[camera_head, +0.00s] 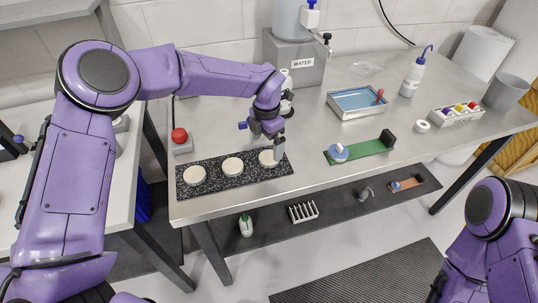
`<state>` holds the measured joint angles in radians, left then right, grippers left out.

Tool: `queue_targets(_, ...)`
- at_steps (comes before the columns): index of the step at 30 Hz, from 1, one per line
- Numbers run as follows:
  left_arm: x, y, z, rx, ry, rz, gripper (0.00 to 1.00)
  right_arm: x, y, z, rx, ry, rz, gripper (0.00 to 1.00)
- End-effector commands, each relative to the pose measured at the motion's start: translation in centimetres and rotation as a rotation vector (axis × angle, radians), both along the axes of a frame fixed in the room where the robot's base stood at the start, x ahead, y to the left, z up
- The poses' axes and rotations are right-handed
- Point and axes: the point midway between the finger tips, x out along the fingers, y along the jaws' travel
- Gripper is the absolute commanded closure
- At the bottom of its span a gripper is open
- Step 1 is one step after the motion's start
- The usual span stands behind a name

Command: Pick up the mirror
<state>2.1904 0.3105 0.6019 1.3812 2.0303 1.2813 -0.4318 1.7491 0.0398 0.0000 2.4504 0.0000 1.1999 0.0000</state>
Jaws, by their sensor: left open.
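My left gripper (270,142) is open and points down at the right end of a black speckled slab (211,187) near the table's front edge. Three round cream discs sit in a row on the slab: a left disc (194,175), a middle disc (232,166) and a right disc (267,159). The gripper is over or just behind the right disc; I cannot tell whether it touches it. No thing is clearly recognisable as the mirror. A green board (372,147) to the right carries a blue round piece (338,152) and a black block (388,138). My right gripper is out of view.
A red button (179,136) stands left of the slab. A grey dispenser marked WATER (292,62) stands behind the gripper. A blue-lined tray (345,113), a wash bottle (415,75) and a white rack (437,119) stand to the right. The tabletop between slab and green board is clear.

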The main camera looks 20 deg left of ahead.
Motion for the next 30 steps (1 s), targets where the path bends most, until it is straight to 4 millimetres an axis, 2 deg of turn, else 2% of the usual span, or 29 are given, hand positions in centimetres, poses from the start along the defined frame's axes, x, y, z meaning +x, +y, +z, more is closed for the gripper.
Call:
queue_targets(3,0.1,-0.3,-1.9,0.004,0.011,-0.004,0.0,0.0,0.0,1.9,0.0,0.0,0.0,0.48)
queue_targets(7,0.3,-0.4,-4.5,0.004,0.011,-0.004,0.0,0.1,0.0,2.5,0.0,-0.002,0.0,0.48)
queue_targets(10,0.4,-0.4,-5.2,0.002,0.01,-0.003,0.0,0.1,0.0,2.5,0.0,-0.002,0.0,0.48)
queue_targets(15,0.4,-0.5,-5.4,0.002,0.01,-0.004,0.0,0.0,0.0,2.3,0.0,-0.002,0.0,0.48)
queue_targets(17,0.5,-0.5,-5.3,0.002,0.01,-0.005,0.17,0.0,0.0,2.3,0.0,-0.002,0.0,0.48)
queue_targets(21,0.5,-0.5,-5.3,0.002,0.01,-0.006,0.62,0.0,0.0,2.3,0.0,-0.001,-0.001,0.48)
queue_targets(22,0.5,-0.5,-5.3,0.002,0.009,-0.006,0.65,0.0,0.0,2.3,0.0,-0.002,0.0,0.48)
queue_targets(30,0.5,-0.5,-5.2,0.002,0.008,-0.006,0.66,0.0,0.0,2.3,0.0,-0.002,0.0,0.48)
